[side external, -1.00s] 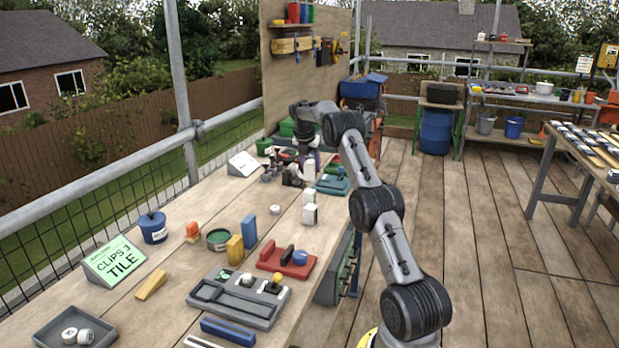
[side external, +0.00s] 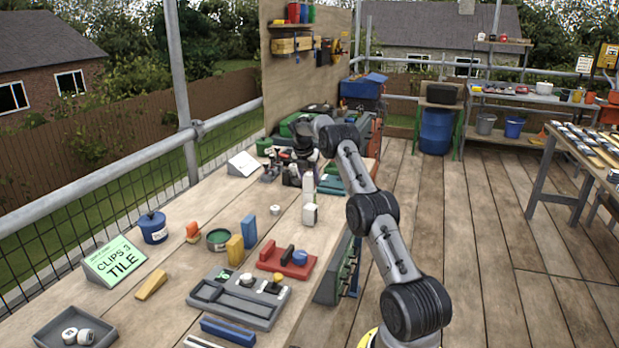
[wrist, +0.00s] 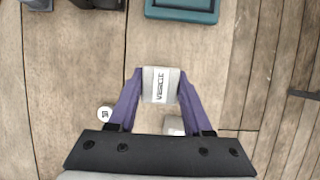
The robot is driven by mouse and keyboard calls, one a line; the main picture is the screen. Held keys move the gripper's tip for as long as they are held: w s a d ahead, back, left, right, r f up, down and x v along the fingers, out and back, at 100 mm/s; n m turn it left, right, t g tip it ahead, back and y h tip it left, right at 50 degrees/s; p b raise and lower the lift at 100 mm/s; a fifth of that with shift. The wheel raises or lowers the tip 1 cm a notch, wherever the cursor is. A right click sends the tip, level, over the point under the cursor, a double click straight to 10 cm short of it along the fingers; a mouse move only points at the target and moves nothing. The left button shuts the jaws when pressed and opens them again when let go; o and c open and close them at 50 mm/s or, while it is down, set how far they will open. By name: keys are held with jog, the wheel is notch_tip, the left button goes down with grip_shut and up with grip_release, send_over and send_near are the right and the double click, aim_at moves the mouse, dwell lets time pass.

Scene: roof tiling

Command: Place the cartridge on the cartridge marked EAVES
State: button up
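A pale cartridge (wrist: 160,86), its label reading upside down like VERGE, is between my gripper's (wrist: 160,74) purple fingers in the wrist view. The fingers lie close against both its sides, so my gripper looks shut on it. In the side view my gripper (side external: 305,165) is at the far part of the bench, just above a tall white shape (side external: 309,187). I cannot tell there whether this is one cartridge or one on another. A second white block (side external: 310,214) stands nearer; a white block (wrist: 174,126) also shows, partly hidden, in the wrist view. No EAVES mark is readable.
A teal tray (wrist: 182,10) lies beyond my gripper. A white round cap (wrist: 104,114) lies to its left in the wrist view. Blue and yellow blocks (side external: 235,248), a red tray (side external: 285,263) and a grey tray (side external: 225,306) occupy the nearer bench.

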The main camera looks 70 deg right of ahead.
jog(key=o, duration=0.4)
jog(key=v, duration=1.2)
jog(key=a+r+m+t, duration=0.1)
jog(key=a+r+m, duration=0.25)
jog(key=a, duration=0.65)
jog(key=a+r+m+t+y, duration=0.1)
jog(key=a+r+m, duration=0.1)
jog(key=a+r, duration=0.5)
jog(key=a+r+m+t, duration=0.1)
jog(key=a+r+m, duration=0.1)
jog(key=a, duration=1)
jog(key=s+a+f+m+t+y, duration=0.1)
jog(key=s+a+f+m, duration=0.2)
jog(key=s+a, duration=0.4)
jog(key=s+a+f+m+y, duration=0.1)
jog(key=s+a+m, duration=0.3)
jog(key=s+a, duration=0.4)
jog(key=s+a+f+m+t+y, duration=0.1)
jog(key=s+a+f+m, duration=0.2)
jog(key=s+a, duration=0.4)
jog(key=shift+s+a+f+m+t+y, duration=0.1)
jog(key=shift+s+f+m+t+y, duration=0.05)
jog(key=shift+f, duration=0.25)
jog(key=shift+s+a+f+m+t+y, duration=0.1)
jog(key=shift+s+f+t+y, duration=0.05)
jog(key=shift+f, duration=0.25)
